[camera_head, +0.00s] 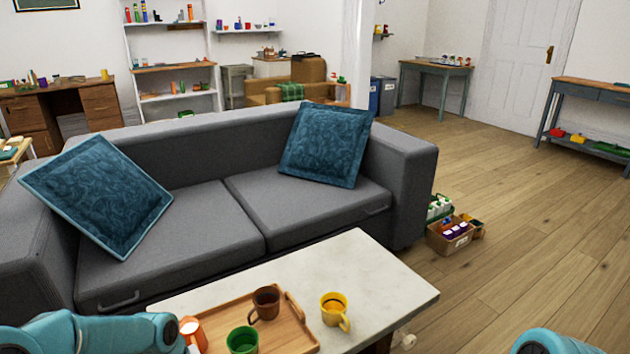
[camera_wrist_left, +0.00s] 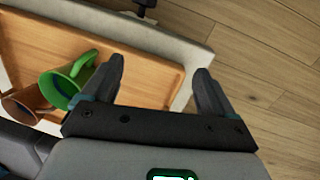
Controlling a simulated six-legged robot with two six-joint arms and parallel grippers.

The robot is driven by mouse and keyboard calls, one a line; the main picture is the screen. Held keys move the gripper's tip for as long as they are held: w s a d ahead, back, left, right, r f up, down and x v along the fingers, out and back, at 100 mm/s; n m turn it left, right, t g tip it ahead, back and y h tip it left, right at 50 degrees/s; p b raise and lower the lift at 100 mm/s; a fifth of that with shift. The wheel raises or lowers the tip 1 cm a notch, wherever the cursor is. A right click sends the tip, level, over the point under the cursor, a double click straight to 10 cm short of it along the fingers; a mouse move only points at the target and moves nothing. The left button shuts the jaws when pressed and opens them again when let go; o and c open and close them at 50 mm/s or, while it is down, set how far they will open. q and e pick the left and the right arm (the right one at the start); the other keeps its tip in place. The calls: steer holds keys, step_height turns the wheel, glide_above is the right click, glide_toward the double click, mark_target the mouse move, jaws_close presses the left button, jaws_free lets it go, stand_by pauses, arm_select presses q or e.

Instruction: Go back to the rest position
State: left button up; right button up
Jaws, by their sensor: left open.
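My left gripper (camera_wrist_left: 160,66) is open and empty in the wrist view. Its two dark fingers stand apart over the edge of the wooden tray and the table, with the green mug (camera_wrist_left: 68,82) just left of them, apart from the fingers. In the head view my teal left arm comes in at the bottom left, and its gripper is out of sight there. My right arm shows only as a teal link at the bottom right; its gripper is not in view.
A wooden tray (camera_head: 288,333) on the pale coffee table (camera_head: 372,275) bears a brown mug (camera_head: 266,303), a green mug (camera_head: 242,341) and an orange cup (camera_head: 192,332). A yellow mug (camera_head: 334,311) stands right of the tray. A grey sofa (camera_head: 205,230) stands behind; wooden floor is open at right.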

arm_select(q)
steer(key=s+d+f+m+h, duration=0.1)
steer(key=s+d+f+m, duration=0.2)
steer(key=s+d+f, duration=0.5)
steer(key=s+d+f+m+h, duration=0.1)
steer(key=s+d+f+m, duration=0.1)
steer(key=s+d+f, duration=0.6)
steer(key=s+d+r+p+v, duration=0.1)
steer(key=d+p+v, duration=0.1)
steer(key=p+v, duration=1.1)
steer(key=s+d+r+p+v, duration=0.1)
steer(key=d+p+v, duration=0.2)
steer(key=p+v, duration=1)
steer(key=shift+s+r+m, duration=0.2)
steer(key=shift+r+m, duration=0.2)
steer(key=shift+r, duration=0.25)
steer(key=shift+d+f, duration=0.1)
